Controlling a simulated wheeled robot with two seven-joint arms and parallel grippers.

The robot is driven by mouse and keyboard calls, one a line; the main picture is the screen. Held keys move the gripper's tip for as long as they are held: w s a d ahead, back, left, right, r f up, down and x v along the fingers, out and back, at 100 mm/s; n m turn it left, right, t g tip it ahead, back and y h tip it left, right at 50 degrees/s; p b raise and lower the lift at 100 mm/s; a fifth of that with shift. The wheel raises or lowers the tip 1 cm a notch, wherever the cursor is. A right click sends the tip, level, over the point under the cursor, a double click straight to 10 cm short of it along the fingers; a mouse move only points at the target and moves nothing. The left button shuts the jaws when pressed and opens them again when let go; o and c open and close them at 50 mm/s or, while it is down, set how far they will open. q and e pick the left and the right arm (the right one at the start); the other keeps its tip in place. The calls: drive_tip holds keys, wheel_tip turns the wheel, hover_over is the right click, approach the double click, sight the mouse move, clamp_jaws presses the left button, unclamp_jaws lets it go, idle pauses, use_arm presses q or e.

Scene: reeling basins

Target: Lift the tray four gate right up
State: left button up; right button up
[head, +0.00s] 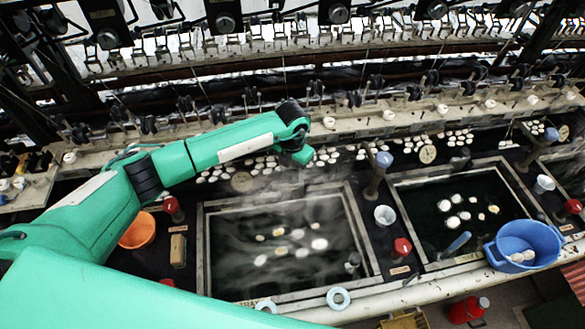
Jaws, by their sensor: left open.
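My left gripper (303,157) is small and mostly hidden at the end of my green arm, above the far rim of the left basin. It appears empty and open, clear of any handle. A blue-topped upright handle (382,162) stands between the two basins, to the right of my gripper. Another blue-topped handle (549,137) stands beyond the right basin's far right corner. I cannot read the tray labels, so I cannot tell which handle is the tray four gate. The left basin (206,245) and the right basin (400,190) hold dark water with pale cocoons. My right gripper is not in view.
Red-capped knobs (402,247) stand beside the basins. A blue bucket (534,235) sits at the right basin's front corner, an orange bowl (138,231) at left. A white cup (385,215) stands between the basins. Reeling machinery (350,85) spans the back.

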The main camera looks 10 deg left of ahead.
sight(292, 189)
use_arm(q)
drive_tip(key=shift+f, duration=1.1)
